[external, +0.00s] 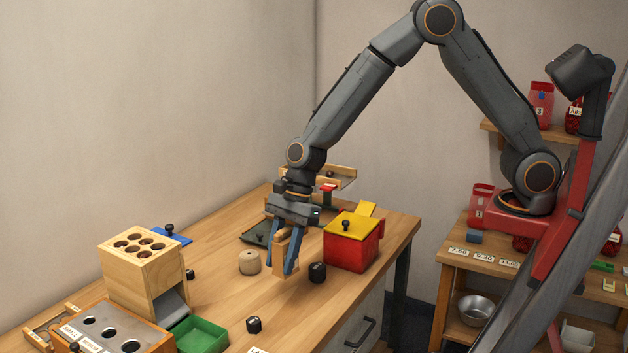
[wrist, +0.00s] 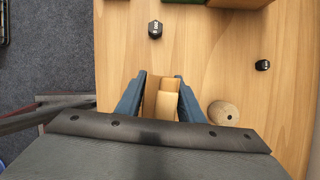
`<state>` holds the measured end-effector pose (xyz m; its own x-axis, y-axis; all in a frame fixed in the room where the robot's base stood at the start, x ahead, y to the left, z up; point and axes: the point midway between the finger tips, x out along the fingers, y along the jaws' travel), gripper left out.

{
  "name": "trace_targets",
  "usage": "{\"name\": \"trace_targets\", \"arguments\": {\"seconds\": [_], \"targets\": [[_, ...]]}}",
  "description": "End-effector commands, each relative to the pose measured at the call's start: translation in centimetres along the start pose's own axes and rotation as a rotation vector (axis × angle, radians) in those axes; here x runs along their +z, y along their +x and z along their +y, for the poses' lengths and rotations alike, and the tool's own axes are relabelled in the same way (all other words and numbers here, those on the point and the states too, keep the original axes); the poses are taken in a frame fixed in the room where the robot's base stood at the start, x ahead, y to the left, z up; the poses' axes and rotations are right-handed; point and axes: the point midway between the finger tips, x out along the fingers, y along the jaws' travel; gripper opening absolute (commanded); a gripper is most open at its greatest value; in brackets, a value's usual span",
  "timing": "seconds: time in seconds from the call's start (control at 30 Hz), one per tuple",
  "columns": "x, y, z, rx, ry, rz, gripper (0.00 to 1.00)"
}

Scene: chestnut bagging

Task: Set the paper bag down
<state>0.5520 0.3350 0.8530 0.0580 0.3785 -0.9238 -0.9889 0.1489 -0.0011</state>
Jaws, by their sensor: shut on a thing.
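The paper bag (external: 283,248) is a small light-brown upright bag between the blue fingers of my gripper (external: 280,266). My gripper points down over the table (external: 222,239) and is shut on the bag. In the wrist view the bag (wrist: 161,104) shows between the two blue fingers, its lower part hidden by my gripper body. The bag's bottom is close to the tabletop; I cannot tell whether it touches.
A tan round object (external: 250,262) stands left of the bag, and a black weight (external: 317,272) stands to its right. A red box with a yellow lid (external: 352,248) is further right. A wooden block with holes (external: 143,270) and a green tray (external: 200,335) stand at the left.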

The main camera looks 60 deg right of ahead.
Motion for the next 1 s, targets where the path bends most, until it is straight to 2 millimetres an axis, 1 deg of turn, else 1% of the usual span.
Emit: {"name": "trace_targets", "arguments": {"seconds": [0.03, 0.1, 0.17, 0.23, 0.37, 0.5, 0.6, 0.7, 0.8, 0.87, 0.93, 1.0], "targets": [[0.3, -0.6, -0.1, -0.001, 0.0, -0.002, 0.08], [0.7, -1.1, -0.4, 0.001, -0.003, -0.003, 0.08], [1.3, -1.2, -1.1, 0.003, -0.007, -0.005, 0.08], [2.0, -1.0, -2.3, 0.009, -0.019, -0.008, 0.08], [4.0, -0.2, -5.6, 0.023, -0.048, -0.016, 0.08], [5.8, 0.4, -9.4, 0.037, -0.084, -0.017, 0.08], [6.6, 0.8, -11.6, 0.046, -0.105, -0.013, 0.08], [7.2, 1.0, -13.2, 0.052, -0.122, -0.008, 0.08], [7.6, 1.1, -14.2, 0.055, -0.13, -0.004, 0.08], [7.6, 1.2, -14.6, 0.057, -0.134, -0.001, 0.08], [7.5, 1.8, -14.8, 0.059, -0.136, 0.001, 0.08], [7.0, 2.8, -14.8, 0.061, -0.136, 0.002, 0.08]]}}
